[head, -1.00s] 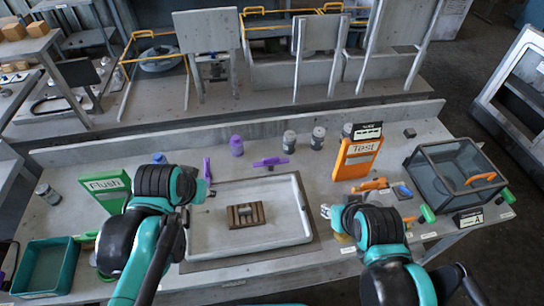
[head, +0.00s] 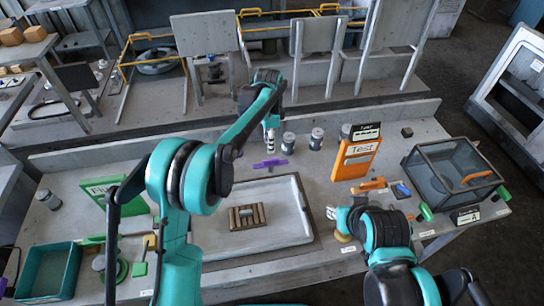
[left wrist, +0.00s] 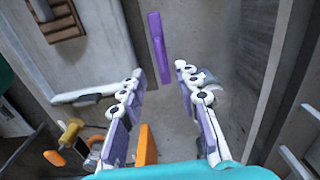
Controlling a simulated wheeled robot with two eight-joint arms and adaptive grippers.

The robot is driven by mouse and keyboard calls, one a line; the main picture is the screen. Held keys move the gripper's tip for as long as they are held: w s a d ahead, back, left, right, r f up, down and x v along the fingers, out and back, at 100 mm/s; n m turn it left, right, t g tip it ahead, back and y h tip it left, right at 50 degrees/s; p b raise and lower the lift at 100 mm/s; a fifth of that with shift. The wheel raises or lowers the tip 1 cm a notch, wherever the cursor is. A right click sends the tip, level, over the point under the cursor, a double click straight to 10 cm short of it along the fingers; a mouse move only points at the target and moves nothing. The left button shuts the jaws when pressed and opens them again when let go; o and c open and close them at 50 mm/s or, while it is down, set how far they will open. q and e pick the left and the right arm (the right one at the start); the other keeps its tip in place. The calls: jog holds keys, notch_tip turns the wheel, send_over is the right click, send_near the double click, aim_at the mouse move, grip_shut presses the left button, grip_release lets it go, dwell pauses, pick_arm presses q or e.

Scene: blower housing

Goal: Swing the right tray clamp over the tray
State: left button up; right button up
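The pale tray (head: 300,225) lies on the bench with a brown slotted block (head: 246,216) in it. A purple clamp bar (head: 270,163) lies just behind the tray's back edge, off the tray; it also shows in the left wrist view (left wrist: 157,48). My left gripper (head: 269,143) is above the bench behind the tray, near this bar. In the left wrist view my left gripper (left wrist: 165,110) has its fingers spread, nothing between them, the bar beyond. My right gripper (head: 331,212) is at the tray's right side; its finger opening is too small to judge. The other purple clamp is hidden behind my left arm.
Two grey canisters (head: 317,139) stand behind the tray, near my left gripper. An orange Test bin (head: 356,158) and a clear box (head: 455,175) stand to the right. A green bin (head: 125,195) and teal tray (head: 47,270) are at left.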

aim_at(271, 159)
pick_arm(q)
jog(key=shift+w+d+f, duration=0.15)
jog(key=shift+d+f, duration=0.05)
jog(key=shift+f, duration=0.55)
notch_tip(271, 159, down, 7)
jog(key=b, duration=0.2)
jog(key=shift+b, duration=0.3)
grip_shut()
